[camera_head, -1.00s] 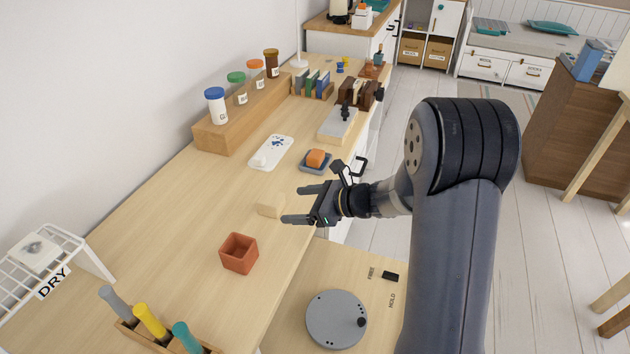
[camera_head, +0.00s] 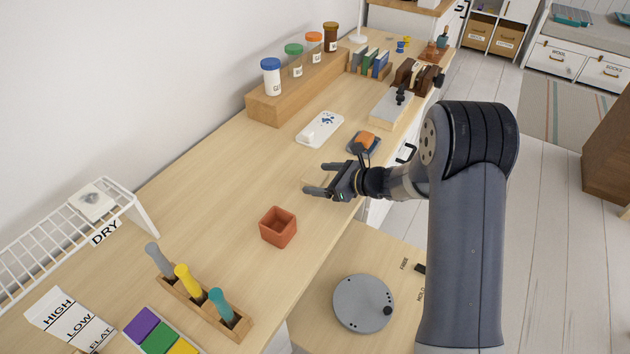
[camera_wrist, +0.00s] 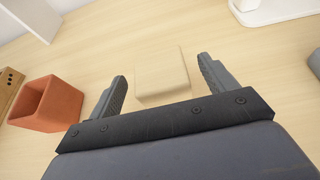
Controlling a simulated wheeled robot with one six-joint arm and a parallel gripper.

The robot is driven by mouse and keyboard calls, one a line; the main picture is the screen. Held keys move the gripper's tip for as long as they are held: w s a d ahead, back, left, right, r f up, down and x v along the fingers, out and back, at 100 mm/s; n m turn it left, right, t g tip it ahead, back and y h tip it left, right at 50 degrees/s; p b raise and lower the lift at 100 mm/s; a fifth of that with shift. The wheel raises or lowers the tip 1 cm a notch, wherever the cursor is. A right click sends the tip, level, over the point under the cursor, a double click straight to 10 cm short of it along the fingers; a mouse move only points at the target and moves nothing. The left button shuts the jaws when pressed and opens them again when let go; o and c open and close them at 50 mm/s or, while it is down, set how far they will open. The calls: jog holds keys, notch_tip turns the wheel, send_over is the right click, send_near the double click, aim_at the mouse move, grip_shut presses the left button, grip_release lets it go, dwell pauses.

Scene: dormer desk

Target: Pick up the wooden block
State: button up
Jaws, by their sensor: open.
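The wooden block (camera_wrist: 162,76) is a pale, light-wood block standing on the desk. In the wrist view it lies ahead of and between the two fingers of my gripper (camera_wrist: 158,82), with a gap on each side. In the head view my gripper (camera_head: 311,179) is low over the desk near its right edge, its fingers spread and empty. There the block (camera_head: 318,181) is mostly hidden by the gripper and blends with the desk's colour.
An open terracotta box (camera_head: 278,228) stands on the desk nearer the camera; it also shows left of the fingers in the wrist view (camera_wrist: 48,104). A white tray (camera_head: 320,129) and a dark dish with an orange sponge (camera_head: 367,139) lie farther back.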

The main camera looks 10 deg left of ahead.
jog(key=shift+x, duration=0.95)
jog(key=c, duration=1.1)
